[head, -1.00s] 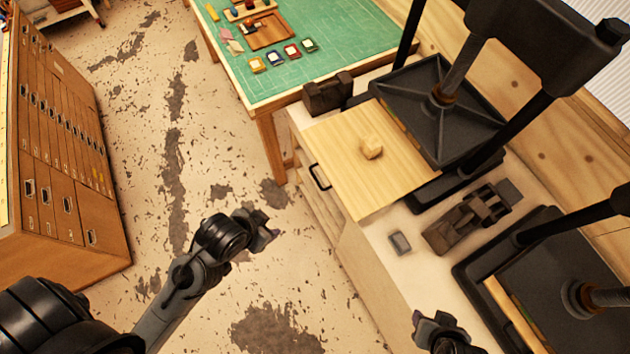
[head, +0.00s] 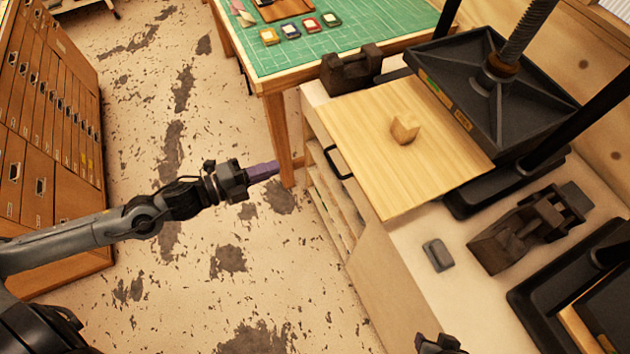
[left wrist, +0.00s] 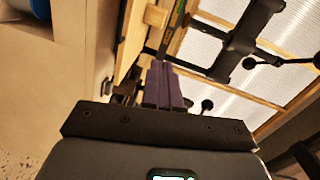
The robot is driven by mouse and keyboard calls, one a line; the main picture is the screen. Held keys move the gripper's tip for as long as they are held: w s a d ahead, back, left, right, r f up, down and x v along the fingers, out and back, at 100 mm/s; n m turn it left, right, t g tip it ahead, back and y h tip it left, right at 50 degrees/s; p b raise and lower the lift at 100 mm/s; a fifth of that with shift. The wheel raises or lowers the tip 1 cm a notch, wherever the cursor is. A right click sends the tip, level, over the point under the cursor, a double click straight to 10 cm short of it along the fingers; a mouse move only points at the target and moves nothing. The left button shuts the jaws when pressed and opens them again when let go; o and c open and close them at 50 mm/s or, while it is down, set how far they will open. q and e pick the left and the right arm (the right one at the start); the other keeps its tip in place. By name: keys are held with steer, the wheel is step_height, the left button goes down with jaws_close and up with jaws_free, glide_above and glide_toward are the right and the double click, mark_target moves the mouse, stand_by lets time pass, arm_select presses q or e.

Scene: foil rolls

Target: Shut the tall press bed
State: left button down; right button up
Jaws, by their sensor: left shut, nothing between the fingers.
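The tall press (head: 490,95) has a black platen under a thick screw. Its pale wooden bed (head: 380,170) sticks out to the left, past the bench edge. A small wooden block (head: 404,128) sits on the bed. A black handle (head: 338,163) is at the bed's left edge. My left gripper (head: 275,168), with purple fingers, is shut and empty, left of the handle and apart from it. In the left wrist view its fingers (left wrist: 163,75) point toward the bench side. My right gripper (head: 440,344) barely shows at the bottom edge; its fingers are unclear.
A green-topped table (head: 300,55) with small coloured items stands behind. A dark metal vise-like object (head: 350,68), a grey block (head: 437,255) and a dark tool (head: 530,228) are near the bed. A second press (head: 590,310) is at right. Open floor lies left of the bench.

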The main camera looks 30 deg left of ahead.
arm_select(q)
step_height(320, 180, down, 6)
steer(key=a+m+g+b, duration=0.1)
steer(key=m+b, duration=0.1)
steer(key=b, duration=0.2)
steer(key=b+x, duration=0.4)
steer(key=x, duration=1)
steer(key=shift+w+f, duration=0.3)
steer(key=shift+f, duration=0.1)
arm_select(e)
step_height(320, 180, down, 10)
steer(key=shift+f, duration=0.2)
